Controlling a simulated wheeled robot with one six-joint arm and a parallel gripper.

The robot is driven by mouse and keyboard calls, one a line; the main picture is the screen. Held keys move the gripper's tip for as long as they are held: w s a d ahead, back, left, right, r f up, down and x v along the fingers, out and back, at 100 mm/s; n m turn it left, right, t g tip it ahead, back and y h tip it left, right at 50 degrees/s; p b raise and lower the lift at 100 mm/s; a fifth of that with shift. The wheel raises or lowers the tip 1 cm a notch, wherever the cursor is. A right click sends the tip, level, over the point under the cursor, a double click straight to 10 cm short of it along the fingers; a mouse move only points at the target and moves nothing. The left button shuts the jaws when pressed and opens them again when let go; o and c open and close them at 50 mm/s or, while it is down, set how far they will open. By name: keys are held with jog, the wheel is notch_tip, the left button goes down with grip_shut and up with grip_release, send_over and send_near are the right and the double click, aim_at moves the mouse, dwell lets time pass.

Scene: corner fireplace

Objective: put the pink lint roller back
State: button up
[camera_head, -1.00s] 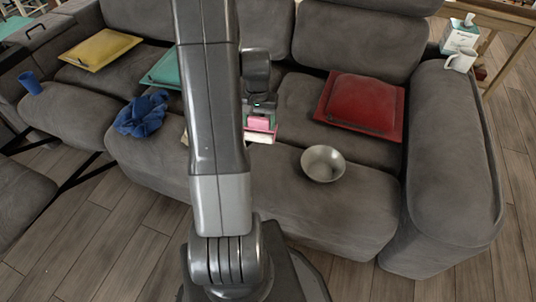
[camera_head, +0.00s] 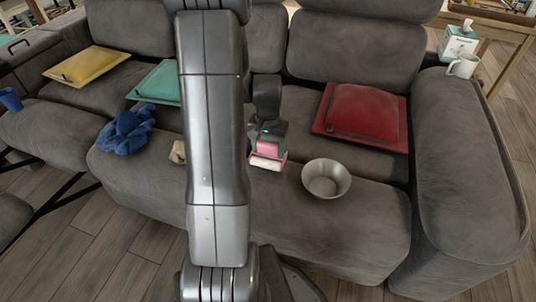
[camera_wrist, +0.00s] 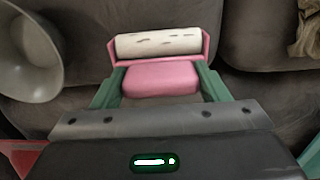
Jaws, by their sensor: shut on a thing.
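The pink lint roller (camera_wrist: 160,79) with a white roll is between the jaws of my gripper (camera_wrist: 160,88) in the wrist view. My gripper is shut on its pink body, and the white roll points away from the wrist. In the head view the pink lint roller (camera_head: 267,160) is in my gripper (camera_head: 268,147), over the grey sofa (camera_head: 262,215), to the left of the metal bowl. I cannot tell whether the roller touches the seat.
A metal bowl (camera_head: 326,179) stands on the seat, right of my gripper. A white mug (camera_head: 464,66) stands on the right armrest.

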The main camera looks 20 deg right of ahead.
jog(key=shift+f, duration=1.15)
jog(key=shift+f+b, duration=0.25)
jog(key=shift+b, duration=0.1)
jog(key=o, duration=0.9)
jog(key=shift+r, duration=0.1)
jog(key=shift+o, duration=0.2)
notch_tip(320, 180, up, 12)
jog(key=p, duration=0.4)
jog(key=shift+r, duration=0.15)
jog(key=shift+s, duration=0.15)
